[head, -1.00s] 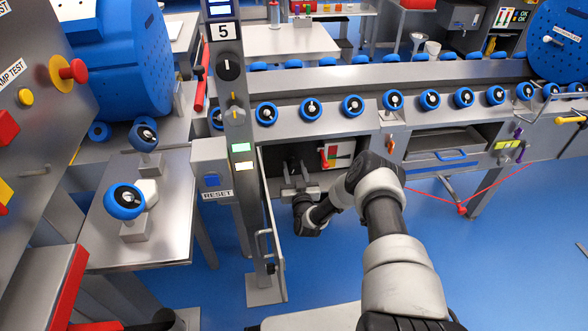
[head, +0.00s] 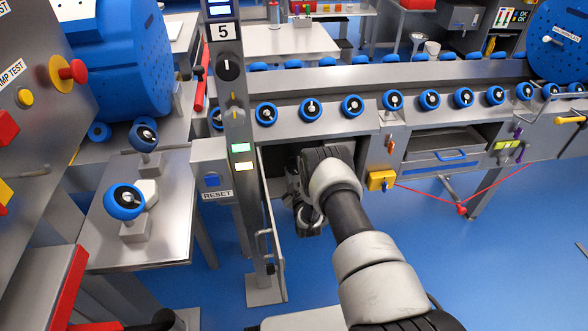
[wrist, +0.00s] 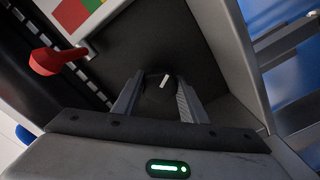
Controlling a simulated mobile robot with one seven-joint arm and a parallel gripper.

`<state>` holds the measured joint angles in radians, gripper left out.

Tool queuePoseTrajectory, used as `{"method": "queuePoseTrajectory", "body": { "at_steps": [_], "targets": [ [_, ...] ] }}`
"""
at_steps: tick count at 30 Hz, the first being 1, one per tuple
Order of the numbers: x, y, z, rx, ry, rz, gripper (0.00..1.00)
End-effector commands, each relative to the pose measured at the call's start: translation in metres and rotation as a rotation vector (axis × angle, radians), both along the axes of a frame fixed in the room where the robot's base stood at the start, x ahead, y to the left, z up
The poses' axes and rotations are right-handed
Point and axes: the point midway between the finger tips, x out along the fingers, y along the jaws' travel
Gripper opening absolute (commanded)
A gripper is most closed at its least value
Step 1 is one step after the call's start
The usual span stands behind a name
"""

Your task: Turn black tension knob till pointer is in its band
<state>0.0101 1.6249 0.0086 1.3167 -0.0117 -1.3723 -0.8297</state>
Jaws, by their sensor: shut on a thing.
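In the wrist view the black tension knob (wrist: 158,92) sits in a dark recess, with a short white mark on its face. My gripper (wrist: 157,100) has a finger on each side of the knob and is shut on it. The scale is cut off by the frame, so I cannot tell which band the pointer is in. In the head view my arm hides the knob, the scale and my gripper's fingers.
An open cabinet door (head: 268,225) stands left of my arm. A grey post (head: 233,110) with dials and lit lamps rises beside it. A yellow block (head: 381,180) hangs right of the opening. A red cord (head: 430,192) sags further right. Blue floor is clear below.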

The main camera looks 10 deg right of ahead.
Motion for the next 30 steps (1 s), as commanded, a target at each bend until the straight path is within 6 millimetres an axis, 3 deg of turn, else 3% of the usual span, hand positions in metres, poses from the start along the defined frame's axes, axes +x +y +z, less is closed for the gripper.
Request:
{"method": "queuePoseTrajectory", "body": {
  "at_steps": [30],
  "targets": [
    [-0.0016,-0.0025,0.0,-0.907,0.003,-0.003,0.16]
  ]
}}
